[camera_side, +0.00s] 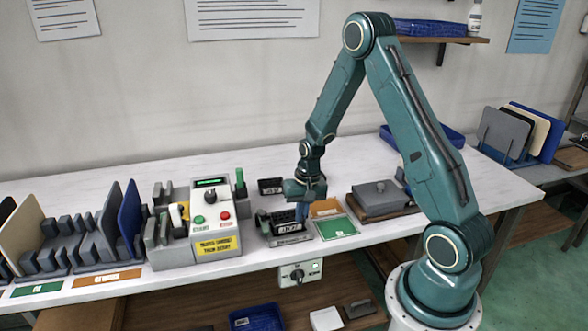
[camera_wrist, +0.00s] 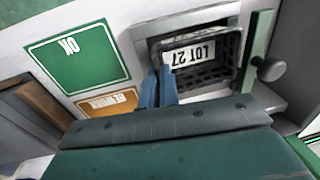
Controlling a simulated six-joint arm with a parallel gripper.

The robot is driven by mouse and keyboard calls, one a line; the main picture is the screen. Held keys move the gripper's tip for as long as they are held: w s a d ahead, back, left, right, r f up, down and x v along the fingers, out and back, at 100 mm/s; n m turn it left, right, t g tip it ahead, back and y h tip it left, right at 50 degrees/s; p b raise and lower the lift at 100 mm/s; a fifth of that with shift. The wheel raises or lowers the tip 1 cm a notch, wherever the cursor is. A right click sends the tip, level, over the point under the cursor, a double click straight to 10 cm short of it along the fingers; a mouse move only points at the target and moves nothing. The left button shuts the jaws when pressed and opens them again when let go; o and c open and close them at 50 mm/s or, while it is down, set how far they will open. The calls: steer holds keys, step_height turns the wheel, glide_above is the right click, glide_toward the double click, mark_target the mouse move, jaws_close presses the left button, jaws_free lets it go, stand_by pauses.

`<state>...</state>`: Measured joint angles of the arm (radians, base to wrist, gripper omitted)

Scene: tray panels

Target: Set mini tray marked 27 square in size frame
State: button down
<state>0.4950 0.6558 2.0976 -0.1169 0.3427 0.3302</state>
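The black mini tray (camera_wrist: 210,73) has mesh sides and a white label reading LOT 27. It sits at the grey size frame (camera_wrist: 148,31), looking slightly skewed to it; I cannot tell whether it is fully down. In the side view, the size frame (camera_side: 290,240) is at the table's front, under my gripper. My gripper (camera_wrist: 159,72) points down with its two blue fingers close together, at the tray's left wall in the wrist view, one finger on each side. It appears shut on that wall. In the side view, my gripper (camera_side: 302,212) partly hides the tray.
A green OK mat (camera_side: 337,227) and an orange rework mat (camera_side: 325,208) lie right of the frame. A control box (camera_side: 212,220) stands to its left. Another dark tray (camera_side: 270,186) is behind. A grey lidded block (camera_side: 381,197) is farther right.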

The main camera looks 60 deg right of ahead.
steer(key=shift+s+f, duration=0.2)
steer(key=shift+f, duration=0.3)
steer(key=c, duration=1.6)
jaws_free()
steer(key=shift+c, duration=1.4)
steer(key=shift+o, duration=0.2)
steer(key=shift+r, duration=0.35)
steer(key=shift+o, duration=1.3)
steer(key=shift+r, duration=0.35)
steer(key=shift+w+r, duration=0.2)
steer(key=shift+r, duration=2.7)
